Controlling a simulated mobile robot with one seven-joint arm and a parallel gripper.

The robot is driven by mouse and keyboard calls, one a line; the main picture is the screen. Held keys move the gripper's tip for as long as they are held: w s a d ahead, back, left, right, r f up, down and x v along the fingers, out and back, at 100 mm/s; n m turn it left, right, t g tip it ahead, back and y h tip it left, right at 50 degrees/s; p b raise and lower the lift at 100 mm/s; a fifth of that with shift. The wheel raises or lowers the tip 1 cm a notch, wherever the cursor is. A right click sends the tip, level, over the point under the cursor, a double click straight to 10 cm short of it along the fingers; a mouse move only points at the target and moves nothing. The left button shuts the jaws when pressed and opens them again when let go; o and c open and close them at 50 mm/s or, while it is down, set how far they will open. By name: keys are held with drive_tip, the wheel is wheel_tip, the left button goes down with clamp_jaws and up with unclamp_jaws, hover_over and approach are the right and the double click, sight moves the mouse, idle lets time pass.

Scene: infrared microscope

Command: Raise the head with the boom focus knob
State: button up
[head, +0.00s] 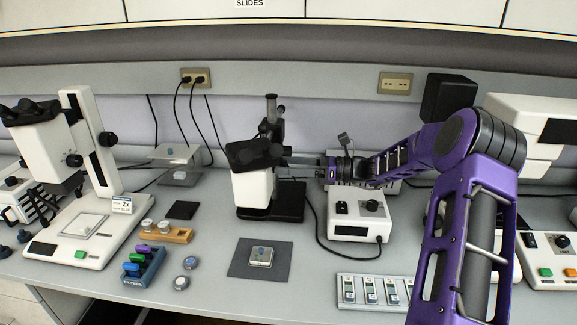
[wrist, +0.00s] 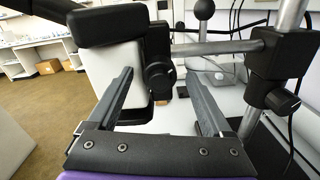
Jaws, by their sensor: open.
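The boom microscope stands in the middle of the bench in the head view, with its white head (head: 253,188) and black eyepiece part (head: 255,153) beside a dark post. In the wrist view the white head (wrist: 112,68) is at the left, and a dark focus knob (wrist: 158,76) sits on the black block beside it. My gripper (head: 292,168) reaches in from the right at the head's height. In the wrist view my gripper (wrist: 161,84) is open, its two fingers on either side of the knob. Whether either finger touches the knob cannot be told.
A horizontal boom (wrist: 218,47) runs to a black clamp (wrist: 284,55) with its own knob, close to the right finger. A white control box (head: 360,215) sits below my arm. A dark mat (head: 240,266) and slide tray (head: 350,305) lie in front; another microscope (head: 85,160) stands left.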

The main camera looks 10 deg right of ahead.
clamp_jaws()
idle(0.4)
drive_tip(key=shift+n, duration=0.3)
drive_tip(key=n+b, duration=0.4)
drive_tip(key=n, duration=0.5)
drive_tip(key=shift+n, duration=0.4)
idle(0.4)
unclamp_jaws()
